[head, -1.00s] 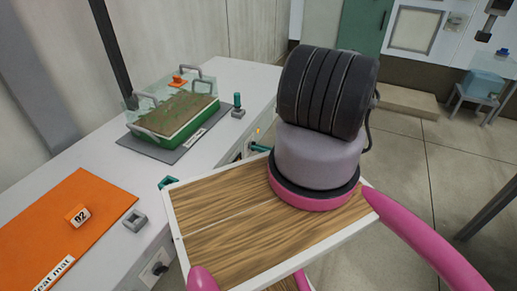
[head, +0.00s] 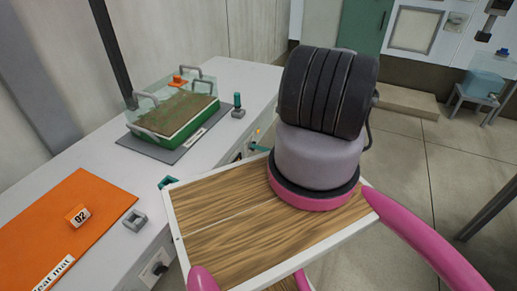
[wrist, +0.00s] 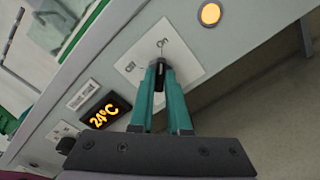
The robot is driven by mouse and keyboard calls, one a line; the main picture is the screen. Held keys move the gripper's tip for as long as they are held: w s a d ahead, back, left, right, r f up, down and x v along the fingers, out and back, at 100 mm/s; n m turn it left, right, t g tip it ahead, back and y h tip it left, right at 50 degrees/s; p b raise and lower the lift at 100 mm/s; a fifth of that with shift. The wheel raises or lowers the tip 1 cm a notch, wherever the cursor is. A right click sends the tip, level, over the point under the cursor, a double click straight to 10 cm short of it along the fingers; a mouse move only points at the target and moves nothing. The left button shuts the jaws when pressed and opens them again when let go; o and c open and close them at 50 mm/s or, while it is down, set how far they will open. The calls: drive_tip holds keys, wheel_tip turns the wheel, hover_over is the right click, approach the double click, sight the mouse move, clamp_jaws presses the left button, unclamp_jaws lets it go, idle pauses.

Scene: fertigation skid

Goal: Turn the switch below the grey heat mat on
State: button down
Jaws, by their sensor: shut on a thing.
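The dark grey heat mat (head: 160,150) lies on the white bench, under a green-based tray with a clear cover. In the wrist view, the switch is a black knob (wrist: 160,77) on a white plate (wrist: 185,67) marked Off and On, on the bench's front face. My gripper (wrist: 160,70) has its teal fingers shut on the knob. The knob appears to point towards the On mark, though the fingers partly hide it. A round amber lamp (wrist: 210,14) above the plate is lit. In the head view, my teal gripper (head: 258,147) is at the bench front, mostly hidden.
An orange mat (head: 95,205) with a block marked 02 (head: 77,215) lies nearer on the bench. Another switch (head: 156,269) is on the front below it. A display (wrist: 105,110) reads 24°C. Open floor lies to the right.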

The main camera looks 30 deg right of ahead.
drive_tip(key=shift+s, duration=0.1)
drive_tip(key=c, duration=0.9)
unclamp_jaws()
drive_tip(key=v, duration=1.1)
